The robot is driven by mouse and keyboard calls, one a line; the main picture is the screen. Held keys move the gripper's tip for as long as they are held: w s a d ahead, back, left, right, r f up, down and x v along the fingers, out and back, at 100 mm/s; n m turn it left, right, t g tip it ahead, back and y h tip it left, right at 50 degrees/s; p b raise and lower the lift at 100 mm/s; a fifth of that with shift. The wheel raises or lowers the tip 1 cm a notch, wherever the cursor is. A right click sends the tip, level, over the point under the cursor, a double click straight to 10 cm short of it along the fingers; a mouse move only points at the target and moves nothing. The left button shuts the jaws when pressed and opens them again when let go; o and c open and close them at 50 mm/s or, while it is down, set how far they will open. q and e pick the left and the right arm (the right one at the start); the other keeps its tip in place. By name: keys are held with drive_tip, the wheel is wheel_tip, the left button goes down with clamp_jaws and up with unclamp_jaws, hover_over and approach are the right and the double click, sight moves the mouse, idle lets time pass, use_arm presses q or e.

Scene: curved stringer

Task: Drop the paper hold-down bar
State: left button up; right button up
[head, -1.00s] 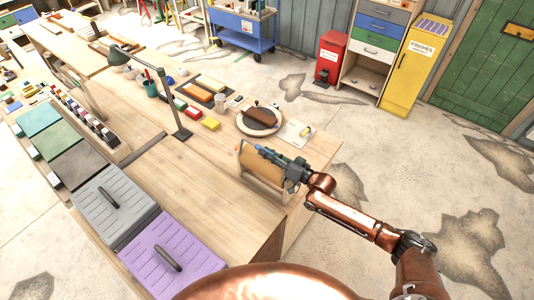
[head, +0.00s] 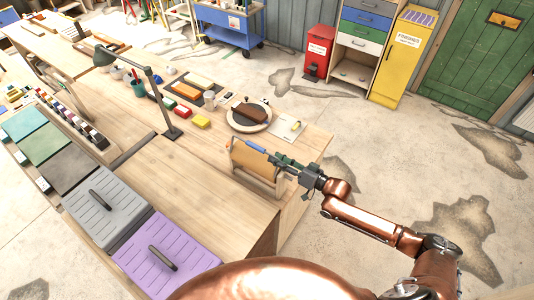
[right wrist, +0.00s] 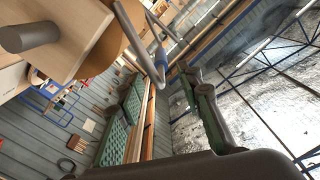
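The paper roll dispenser (head: 254,166) stands at the near right end of the workbench, with a tan roll in a wooden frame. Whether the fingertips touch the bar cannot be told. My left gripper is not in view.
A round board with a dark block (head: 250,115) lies behind the dispenser, near a white sheet (head: 289,127). A desk lamp (head: 172,131) stands to the left. Grey (head: 90,228) and purple (head: 190,250) lidded bins line the near left. Open floor lies right of the bench.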

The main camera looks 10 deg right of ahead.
drive_tip(key=shift+v, duration=1.3)
drive_tip(key=shift+c, duration=0.5)
